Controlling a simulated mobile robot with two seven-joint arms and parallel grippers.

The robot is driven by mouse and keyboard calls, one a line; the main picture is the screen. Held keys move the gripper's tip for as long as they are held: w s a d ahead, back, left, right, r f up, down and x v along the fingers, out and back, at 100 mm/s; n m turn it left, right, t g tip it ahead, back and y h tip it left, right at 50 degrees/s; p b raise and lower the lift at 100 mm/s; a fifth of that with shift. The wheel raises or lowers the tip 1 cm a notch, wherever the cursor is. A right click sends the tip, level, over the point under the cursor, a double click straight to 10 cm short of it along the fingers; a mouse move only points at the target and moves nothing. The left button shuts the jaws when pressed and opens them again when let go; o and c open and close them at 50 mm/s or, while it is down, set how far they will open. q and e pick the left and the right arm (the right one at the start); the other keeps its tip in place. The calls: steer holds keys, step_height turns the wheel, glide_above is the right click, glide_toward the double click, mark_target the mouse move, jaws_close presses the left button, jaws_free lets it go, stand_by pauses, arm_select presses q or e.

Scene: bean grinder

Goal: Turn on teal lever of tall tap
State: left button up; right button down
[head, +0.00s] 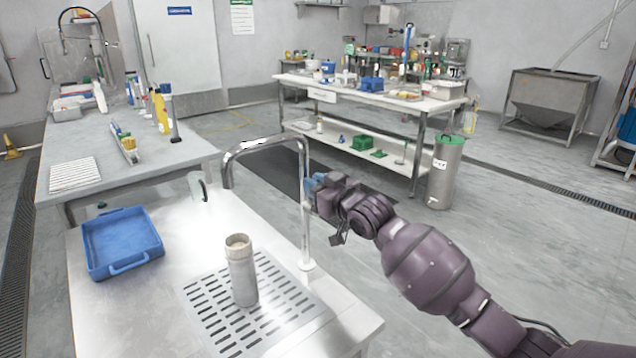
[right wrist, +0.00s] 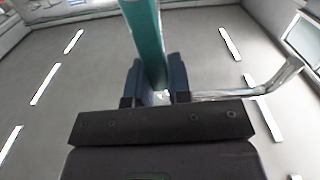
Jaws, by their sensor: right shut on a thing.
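The tall chrome tap (head: 306,225) rises from the right part of the steel counter, and its spout arches to the left. My right gripper (head: 312,188) is beside the tap's upright pipe on its right side. In the right wrist view the teal lever (right wrist: 148,40) runs between the two dark fingers of my right gripper (right wrist: 158,85), which are shut on it. Part of the chrome pipe (right wrist: 262,82) shows at the right there. In the head view the lever is mostly hidden by the gripper. My left gripper is not in view.
A grey canister (head: 242,275) stands on the slotted drain grate (head: 285,295) near the spout. A blue tray (head: 122,242) lies at the counter's left. A white-topped workbench (head: 345,95) with many items and a steel bin with a green lid (head: 444,172) stand behind.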

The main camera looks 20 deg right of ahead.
steer(key=shift+s+a+r+n+p, duration=0.25)
steer(key=shift+a+n+p, duration=0.25)
steer(key=shift+n, duration=0.3)
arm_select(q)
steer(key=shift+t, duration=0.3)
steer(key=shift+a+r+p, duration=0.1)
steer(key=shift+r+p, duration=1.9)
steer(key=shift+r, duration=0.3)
arm_select(e)
steer(key=s+a+f+n, duration=0.1)
steer(key=a+f+n, duration=0.4)
steer(key=n, duration=0.6)
steer(key=shift+s+f+n, duration=0.2)
steer(key=shift+s+n, duration=0.1)
steer(key=shift+s, duration=0.05)
steer(key=shift+a, duration=0.1)
steer(key=c, duration=1)
jaws_free()
steer(key=shift+c, duration=0.2)
